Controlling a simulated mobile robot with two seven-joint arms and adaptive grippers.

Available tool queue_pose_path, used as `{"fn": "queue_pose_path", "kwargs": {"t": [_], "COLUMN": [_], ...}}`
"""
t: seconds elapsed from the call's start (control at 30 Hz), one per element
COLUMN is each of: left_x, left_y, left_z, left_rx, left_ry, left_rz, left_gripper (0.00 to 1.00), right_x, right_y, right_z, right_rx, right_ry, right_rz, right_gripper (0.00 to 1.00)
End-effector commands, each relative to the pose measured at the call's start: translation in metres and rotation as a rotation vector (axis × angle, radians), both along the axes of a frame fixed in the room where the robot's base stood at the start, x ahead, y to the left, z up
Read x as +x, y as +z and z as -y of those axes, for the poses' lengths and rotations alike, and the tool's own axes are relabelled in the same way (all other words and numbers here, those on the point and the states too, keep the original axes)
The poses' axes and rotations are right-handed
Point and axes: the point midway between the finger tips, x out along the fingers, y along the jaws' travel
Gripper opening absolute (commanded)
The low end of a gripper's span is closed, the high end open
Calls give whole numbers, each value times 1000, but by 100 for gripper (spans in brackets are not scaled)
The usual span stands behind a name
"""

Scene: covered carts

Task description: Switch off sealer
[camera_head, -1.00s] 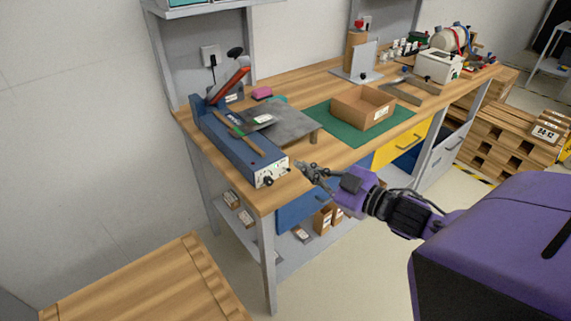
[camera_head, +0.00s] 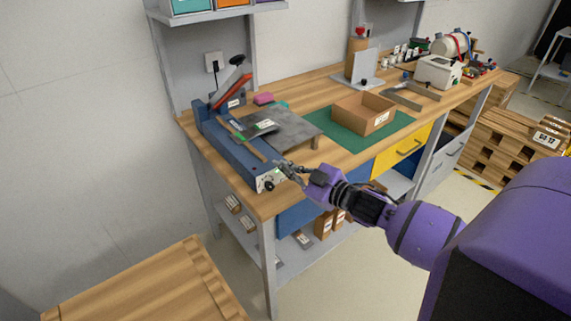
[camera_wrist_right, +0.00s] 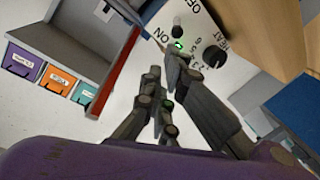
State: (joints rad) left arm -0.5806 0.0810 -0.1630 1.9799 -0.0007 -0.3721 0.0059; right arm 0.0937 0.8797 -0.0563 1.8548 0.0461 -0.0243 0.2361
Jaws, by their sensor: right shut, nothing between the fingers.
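The heat sealer (camera_head: 243,155) is a long blue bench unit with a raised red-and-black lever (camera_head: 232,86). It lies along the left end of the wooden workbench. Its white control panel (camera_head: 268,181) faces the near edge. In the right wrist view the panel (camera_wrist_right: 236,22) carries OFF and HEAT lettering, a black dial (camera_wrist_right: 213,57), a small black round part (camera_wrist_right: 177,21) and a green-lit element (camera_wrist_right: 180,45). My right gripper (camera_head: 284,168) is shut and empty at the panel. In the wrist view its fingertips (camera_wrist_right: 163,62) are close to the green-lit element; contact cannot be told.
A grey metal plate (camera_head: 283,129) sits beside the sealer. A cardboard box (camera_head: 364,113) stands on a green mat (camera_head: 336,138). A shelf upright (camera_head: 158,62) rises behind. A wooden surface (camera_head: 148,285) is at lower left. The floor before the bench is open.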

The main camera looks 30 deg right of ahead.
Motion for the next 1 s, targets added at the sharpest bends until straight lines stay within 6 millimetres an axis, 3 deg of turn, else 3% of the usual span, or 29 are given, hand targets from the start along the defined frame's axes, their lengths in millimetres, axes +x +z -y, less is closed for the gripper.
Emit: {"fn": "queue_pose_path", "kwargs": {"t": [1.0], "left_x": [-8], "left_y": [-14], "left_z": [-5], "left_rx": [9], "left_ry": [3], "left_rz": [-14], "left_gripper": [0], "right_x": [-7], "right_y": [-12], "right_z": [4], "right_rx": [9], "right_ry": [-1], "right_rz": [86], "right_gripper": [0]}}
